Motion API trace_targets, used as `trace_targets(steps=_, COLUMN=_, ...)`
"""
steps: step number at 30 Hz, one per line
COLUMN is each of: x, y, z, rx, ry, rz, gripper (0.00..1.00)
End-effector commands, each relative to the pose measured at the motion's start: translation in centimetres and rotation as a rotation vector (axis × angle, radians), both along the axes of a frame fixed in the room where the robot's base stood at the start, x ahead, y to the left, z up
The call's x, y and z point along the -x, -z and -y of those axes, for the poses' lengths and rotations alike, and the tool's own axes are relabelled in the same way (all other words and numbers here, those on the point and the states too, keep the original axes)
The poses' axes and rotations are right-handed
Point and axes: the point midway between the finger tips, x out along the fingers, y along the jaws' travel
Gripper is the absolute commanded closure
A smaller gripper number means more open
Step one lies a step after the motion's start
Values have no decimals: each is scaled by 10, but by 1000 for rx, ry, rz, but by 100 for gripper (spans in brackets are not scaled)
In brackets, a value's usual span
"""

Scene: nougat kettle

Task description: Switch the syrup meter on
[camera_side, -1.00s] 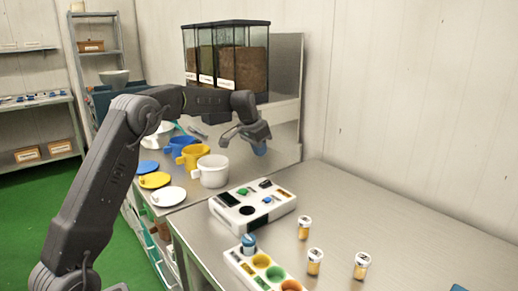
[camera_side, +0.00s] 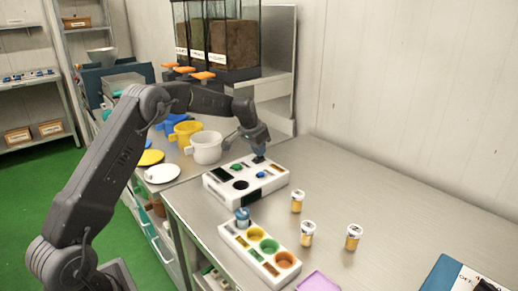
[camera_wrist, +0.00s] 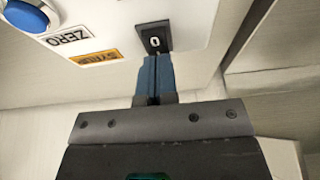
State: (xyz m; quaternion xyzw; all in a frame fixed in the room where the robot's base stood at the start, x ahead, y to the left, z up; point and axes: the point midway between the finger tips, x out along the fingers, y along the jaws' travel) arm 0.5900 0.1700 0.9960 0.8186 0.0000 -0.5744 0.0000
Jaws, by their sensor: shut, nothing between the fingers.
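The syrup meter (camera_side: 213,196) is a white box on the steel table, with a dark display, a green button, a blue button and a dark round recess on top. In the wrist view its white face (camera_wrist: 110,20) carries a blue button (camera_wrist: 25,15) marked ZERO, a yellow SYRUP label (camera_wrist: 96,58) and a black switch (camera_wrist: 154,36) with a light mark. My gripper (camera_side: 259,157) is over the meter's far right corner. In the wrist view its blue fingers (camera_wrist: 155,62) are shut and empty, tips right beside the switch; I cannot tell whether they touch it.
A white rack (camera_side: 236,238) with coloured wells stands in front of the meter. A white pot (camera_side: 207,147), yellow pot and lids are behind left. The table's right side is mostly clear.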

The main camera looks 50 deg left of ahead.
Motion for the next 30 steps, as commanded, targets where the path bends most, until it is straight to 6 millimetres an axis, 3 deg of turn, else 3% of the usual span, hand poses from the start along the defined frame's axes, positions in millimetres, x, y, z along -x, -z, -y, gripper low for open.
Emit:
trace_targets(steps=13, x=-6, y=14, z=1, rx=3, ry=1, rz=-9, gripper=100)
trace_targets(steps=30, x=12, y=14, z=0, rx=3, ry=2, rz=-18, gripper=100)
